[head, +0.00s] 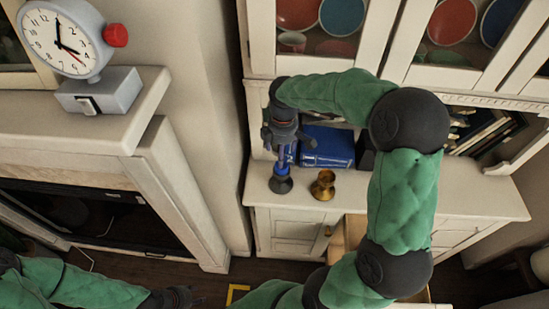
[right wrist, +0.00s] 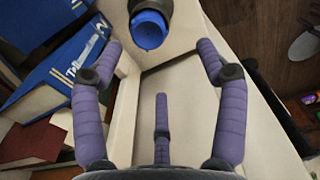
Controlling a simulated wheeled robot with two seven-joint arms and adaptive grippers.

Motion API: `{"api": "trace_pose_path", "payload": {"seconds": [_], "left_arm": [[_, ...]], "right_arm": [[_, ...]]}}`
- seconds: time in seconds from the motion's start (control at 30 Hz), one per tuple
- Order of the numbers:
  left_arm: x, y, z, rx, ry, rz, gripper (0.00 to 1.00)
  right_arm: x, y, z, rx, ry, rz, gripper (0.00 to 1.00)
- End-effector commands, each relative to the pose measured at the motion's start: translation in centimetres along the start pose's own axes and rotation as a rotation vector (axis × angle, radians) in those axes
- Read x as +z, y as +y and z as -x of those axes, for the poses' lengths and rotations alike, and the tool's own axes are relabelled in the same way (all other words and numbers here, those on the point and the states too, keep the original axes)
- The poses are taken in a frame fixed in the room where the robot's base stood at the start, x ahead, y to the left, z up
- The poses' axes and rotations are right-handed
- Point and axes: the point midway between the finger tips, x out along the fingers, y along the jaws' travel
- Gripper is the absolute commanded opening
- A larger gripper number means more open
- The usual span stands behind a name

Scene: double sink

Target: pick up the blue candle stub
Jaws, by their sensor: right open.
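The blue candle stub (right wrist: 149,30) shows at the top of the right wrist view, seated in a dark round holder (right wrist: 163,8). My right gripper (head: 284,140) is just above the holder. In the right wrist view its purple fingers (right wrist: 160,50) are spread and empty, with the stub near the fingertips on the left side of the gap. My left gripper (head: 180,297) is low at the lower left, far from the stub; its jaws are unclear.
A brass candle holder (head: 323,186) stands to the right of the dark holder. Blue books (head: 327,147) lie behind it; they also show in the wrist view (right wrist: 60,70). A clock (head: 62,40) stands on the mantel at the left. The cabinet's right part (head: 480,196) looks clear.

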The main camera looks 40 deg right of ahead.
Motion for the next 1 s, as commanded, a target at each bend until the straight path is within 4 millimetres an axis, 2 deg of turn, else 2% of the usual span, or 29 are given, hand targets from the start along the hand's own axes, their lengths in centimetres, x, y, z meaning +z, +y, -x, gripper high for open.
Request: {"api": "trace_pose_path", "payload": {"seconds": [0.03, 0.1, 0.23, 0.5, 0.77, 1.0], "left_arm": [[0.1, 0.1, 0.2, 0.000, -0.001, 0.000, 0.40], [0.1, 0.1, 0.3, 0.000, -0.001, 0.000, 0.40], [0.1, 0.0, 0.1, 0.000, -0.002, 0.000, 0.40], [0.1, -0.3, -0.9, 0.000, -0.002, 0.000, 0.40], [0.0, -0.5, -1.4, 0.000, -0.001, 0.000, 0.40], [0.0, -0.9, -2.6, 0.000, -0.001, 0.000, 0.40]], "right_arm": [[0.6, 0.2, 1.1, 0.007, -0.009, 0.011, 0.74], [1.1, 0.2, 1.9, 0.007, -0.020, 0.024, 0.74], [1.5, 0.2, 1.7, 0.008, -0.027, 0.033, 0.74], [1.5, 0.3, -2.3, 0.006, -0.027, 0.033, 0.74], [1.5, 0.4, -4.0, 0.008, -0.026, 0.031, 0.74], [1.5, 0.8, -7.3, 0.005, -0.026, 0.031, 0.74]]}}
